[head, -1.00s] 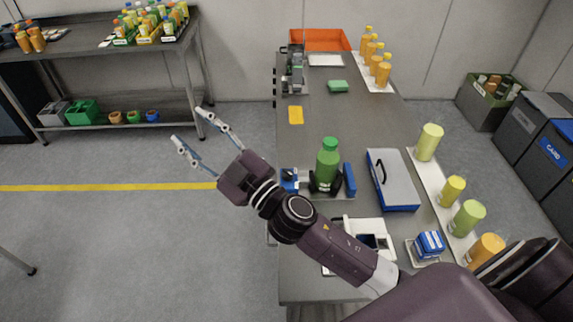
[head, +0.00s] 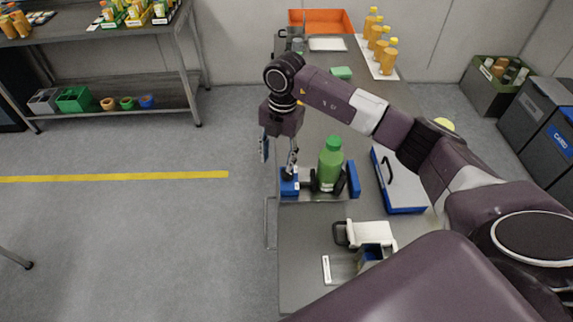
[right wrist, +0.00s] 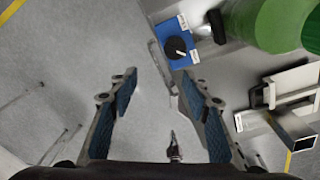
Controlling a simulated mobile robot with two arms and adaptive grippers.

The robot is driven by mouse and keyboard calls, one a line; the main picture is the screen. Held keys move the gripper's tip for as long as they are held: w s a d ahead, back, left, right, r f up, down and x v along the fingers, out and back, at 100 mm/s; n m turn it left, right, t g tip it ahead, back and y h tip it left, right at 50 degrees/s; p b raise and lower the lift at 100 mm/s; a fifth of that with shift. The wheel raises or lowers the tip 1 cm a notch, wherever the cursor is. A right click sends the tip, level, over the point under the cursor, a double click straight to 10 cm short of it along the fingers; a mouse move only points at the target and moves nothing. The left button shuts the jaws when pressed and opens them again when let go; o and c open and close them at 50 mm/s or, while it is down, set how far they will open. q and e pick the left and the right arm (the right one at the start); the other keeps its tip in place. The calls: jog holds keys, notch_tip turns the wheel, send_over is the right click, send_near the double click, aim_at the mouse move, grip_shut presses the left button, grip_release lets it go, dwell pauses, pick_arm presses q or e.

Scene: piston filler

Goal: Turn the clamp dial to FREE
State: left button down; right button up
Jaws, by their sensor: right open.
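The clamp dial is a black round knob (right wrist: 176,48) on a blue block (right wrist: 189,64) in the right wrist view. Its pale pointer line is turned toward the lower right. Two small white labels sit by the block; their words are too small to read. In the head view the blue block (head: 289,189) sits at the table's left edge, beside the green bottle (head: 329,170) standing between black clamp jaws. My right gripper (head: 278,158) is open and points down near the dial. In the wrist view its spread fingers (right wrist: 158,82) are empty and appear short of the knob. My left gripper is not in view.
A blue and grey case (head: 404,182) lies right of the bottle. A white device (head: 372,234) stands nearer on the table. An orange tray (head: 320,20) and several orange bottles (head: 388,57) are at the far end. Open floor (head: 130,245) lies left of the table.

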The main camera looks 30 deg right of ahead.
aim_at(287, 175)
jog(key=shift+d+r+h, duration=0.2)
jog(key=shift+d+h, duration=0.2)
jog(key=shift+d, duration=0.7)
jog(key=shift+d+f+m, duration=0.1)
jog(key=shift+d+m, duration=0.2)
notch_tip(287, 175, down, 6)
jog(key=shift+s+p, duration=0.1)
jog(key=shift+p, duration=1.15)
jog(key=shift+f, duration=0.7)
jog(key=c, duration=1.2)
jog(key=shift+o, duration=0.2)
